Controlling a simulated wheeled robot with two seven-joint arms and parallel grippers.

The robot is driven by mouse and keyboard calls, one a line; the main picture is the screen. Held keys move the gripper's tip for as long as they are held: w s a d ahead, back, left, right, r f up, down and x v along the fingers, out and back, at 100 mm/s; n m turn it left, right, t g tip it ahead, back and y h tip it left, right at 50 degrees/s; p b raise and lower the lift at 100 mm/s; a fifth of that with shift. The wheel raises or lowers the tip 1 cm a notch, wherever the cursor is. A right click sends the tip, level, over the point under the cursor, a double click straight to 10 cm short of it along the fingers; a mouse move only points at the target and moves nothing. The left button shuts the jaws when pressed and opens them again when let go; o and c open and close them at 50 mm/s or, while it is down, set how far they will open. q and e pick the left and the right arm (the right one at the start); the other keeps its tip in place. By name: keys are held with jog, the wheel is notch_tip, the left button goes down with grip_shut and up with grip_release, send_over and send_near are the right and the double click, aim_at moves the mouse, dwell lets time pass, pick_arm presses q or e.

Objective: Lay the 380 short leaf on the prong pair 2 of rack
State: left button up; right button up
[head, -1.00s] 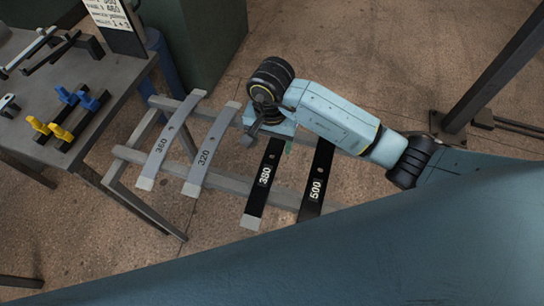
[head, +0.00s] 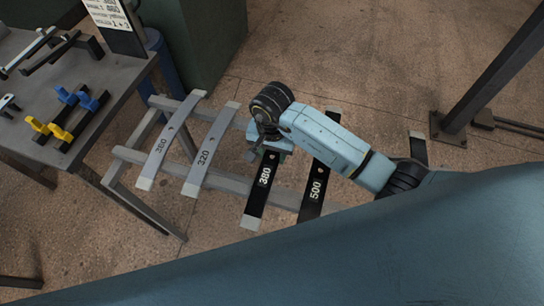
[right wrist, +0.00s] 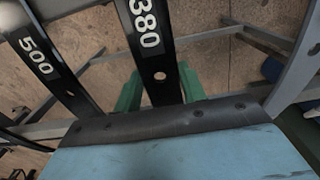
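A black leaf marked 380 (head: 258,196) lies across the grey rails (head: 232,182), between a grey leaf marked 320 (head: 208,152) and a black leaf marked 500 (head: 318,182). My right gripper (right wrist: 160,92) is at the far part of the black 380 leaf (right wrist: 148,35). Its green fingers show on both sides of the leaf in the right wrist view, close to its edges. Whether they press on it I cannot tell. Another grey leaf (head: 160,150) lies at the left; its number is hard to read. My left gripper is not in view. I cannot make out numbered prongs.
A dark table (head: 120,72) at the left holds yellow and blue clamp-like pieces (head: 62,125) and black bars. A sign (head: 108,14) stands at its back. Another black leaf (head: 418,150) shows partly behind my arm. A dark post (head: 480,85) stands at the right.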

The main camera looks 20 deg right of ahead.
aim_at(272, 156)
grip_shut()
jog(key=shift+w, duration=0.1)
jog(key=shift+r, duration=0.2)
notch_tip(272, 156, up, 10)
jog(key=shift+p, duration=0.35)
jog(key=shift+f, duration=0.15)
